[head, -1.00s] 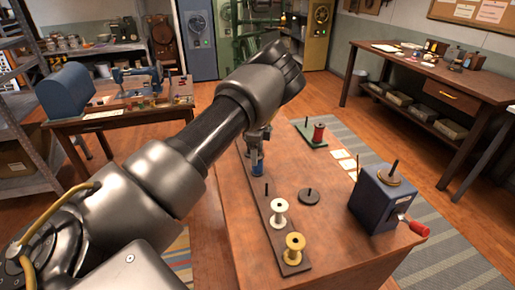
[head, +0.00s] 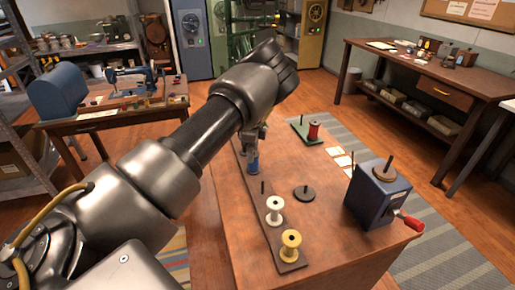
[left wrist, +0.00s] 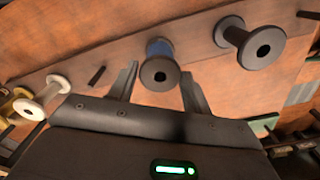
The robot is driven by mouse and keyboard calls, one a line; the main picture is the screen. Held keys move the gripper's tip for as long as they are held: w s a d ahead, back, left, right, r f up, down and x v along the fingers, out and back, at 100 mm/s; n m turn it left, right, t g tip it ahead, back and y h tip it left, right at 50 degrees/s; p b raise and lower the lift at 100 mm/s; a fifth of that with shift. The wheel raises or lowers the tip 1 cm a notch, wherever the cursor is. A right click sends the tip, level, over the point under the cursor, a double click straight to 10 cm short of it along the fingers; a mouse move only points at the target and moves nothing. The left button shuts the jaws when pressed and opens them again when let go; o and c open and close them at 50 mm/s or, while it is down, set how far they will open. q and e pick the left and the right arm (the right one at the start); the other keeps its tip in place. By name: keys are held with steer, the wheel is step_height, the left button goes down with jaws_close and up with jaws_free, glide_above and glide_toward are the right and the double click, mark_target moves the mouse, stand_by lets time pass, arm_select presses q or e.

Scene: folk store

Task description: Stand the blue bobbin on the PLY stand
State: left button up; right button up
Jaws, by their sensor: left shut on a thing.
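The blue bobbin (head: 253,167) is at the dark peg board (head: 273,230) on the wooden table. No PLY lettering is legible; a black round base with a peg (head: 304,194) and a green base (head: 302,137) holding a red spool (head: 314,131) stand to the right. My right gripper is not in view.
A white bobbin (head: 275,205), a yellow bobbin (head: 290,242) and a bare peg (head: 262,187) are on the board. Another bobbin (left wrist: 257,43) stands beside the blue one. A blue cranked box (head: 376,192) is on the right. Pale cards (head: 342,160) lie behind it.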

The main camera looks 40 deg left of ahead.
arm_select(q)
steer(key=shift+r, duration=0.1)
steer(key=shift+r+p, duration=0.35)
steer(key=shift+r, duration=0.2)
step_height(320, 180, up, 10)
steer(key=p, duration=0.6)
steer(key=shift+f+p, duration=0.25)
steer(key=shift+p, duration=0.15)
steer(key=shift+f, duration=0.15)
